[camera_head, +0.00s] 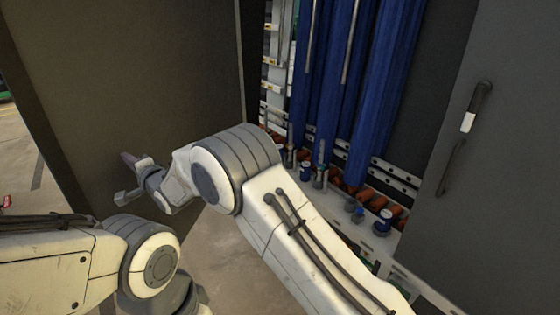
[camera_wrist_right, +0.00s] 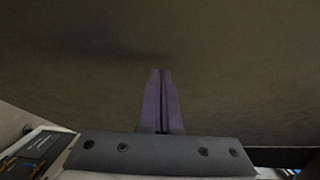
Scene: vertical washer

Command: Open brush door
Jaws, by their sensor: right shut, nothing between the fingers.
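The dark left door panel (camera_head: 110,70) stands swung out at the left of the washer opening, so the blue brushes (camera_head: 345,80) inside show. The right door panel (camera_head: 500,150), with a dark handle (camera_head: 476,105), is at the right. My right gripper (camera_head: 128,160) is in front of the left panel, with its purple fingers shut and empty. In the right wrist view, the shut fingers (camera_wrist_right: 161,75) point at a plain dark surface (camera_wrist_right: 230,60) that fills most of the picture; contact cannot be told. My left arm shows at the lower left; its gripper is hidden or out of frame.
Inside the opening are a perforated metal rail (camera_head: 395,180), orange rollers and small blue-topped fittings (camera_head: 383,222) low down. My right forearm crosses in front of the opening. Bare concrete floor (camera_head: 235,260) shows below, and more floor at the far left.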

